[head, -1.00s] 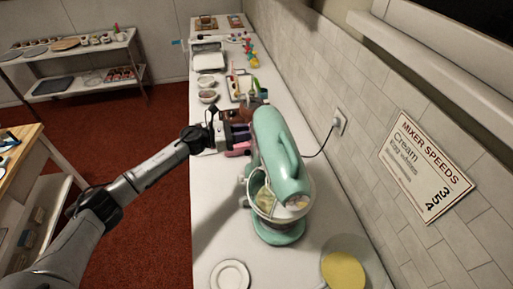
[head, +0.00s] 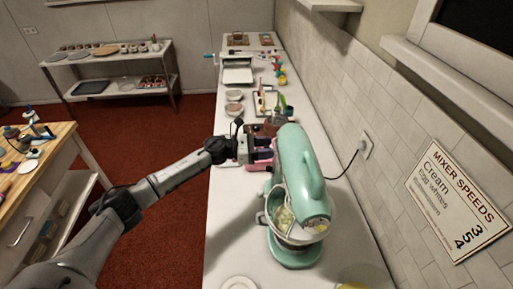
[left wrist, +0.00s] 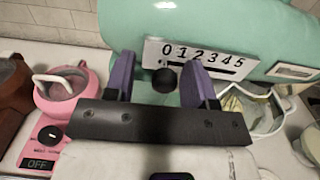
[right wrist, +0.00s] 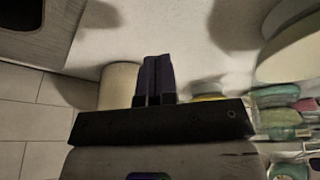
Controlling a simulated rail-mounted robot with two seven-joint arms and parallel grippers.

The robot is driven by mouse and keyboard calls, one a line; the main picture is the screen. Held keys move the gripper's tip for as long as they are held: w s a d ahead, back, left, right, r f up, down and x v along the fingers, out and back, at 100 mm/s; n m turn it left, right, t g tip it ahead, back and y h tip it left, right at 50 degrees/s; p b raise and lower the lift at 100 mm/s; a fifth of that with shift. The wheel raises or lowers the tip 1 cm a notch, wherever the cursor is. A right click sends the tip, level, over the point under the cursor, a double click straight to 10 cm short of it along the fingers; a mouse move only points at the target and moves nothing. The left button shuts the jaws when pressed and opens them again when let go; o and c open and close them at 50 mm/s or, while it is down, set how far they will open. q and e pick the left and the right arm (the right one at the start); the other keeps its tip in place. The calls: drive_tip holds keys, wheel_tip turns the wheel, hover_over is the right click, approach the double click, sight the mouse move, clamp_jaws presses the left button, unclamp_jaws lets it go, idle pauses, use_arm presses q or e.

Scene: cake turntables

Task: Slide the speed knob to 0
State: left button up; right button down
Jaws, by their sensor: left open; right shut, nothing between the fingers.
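The mint-green stand mixer (head: 300,168) stands on the white counter. In the left wrist view its side has a white speed panel (left wrist: 150,50) marked 0 to 5 with a dark slot below. The round black speed knob (left wrist: 165,81) shows near the left end of the slot, roughly below the 0. My left gripper (left wrist: 159,60) is open, with a purple finger on either side of the knob; contact cannot be told. In the head view my left gripper (head: 262,155) is at the mixer's left side. My right gripper (right wrist: 155,62) is shut and empty, outside the head view.
A pink appliance (left wrist: 70,95) stands beside the mixer. A cord runs to the wall outlet (head: 366,145). A speeds sign (head: 455,200) is on the wall.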

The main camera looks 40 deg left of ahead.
wheel_tip(320, 180, down, 3)
drive_tip(key=b, duration=0.3)
use_arm(q)
drive_tip(key=v, duration=1.3)
drive_tip(key=shift+s+a, duration=0.2)
drive_tip(key=shift+a, duration=0.1)
use_arm(e)
drive_tip(key=shift+a+f, duration=0.1)
drive_tip(key=shift+f, duration=0.05)
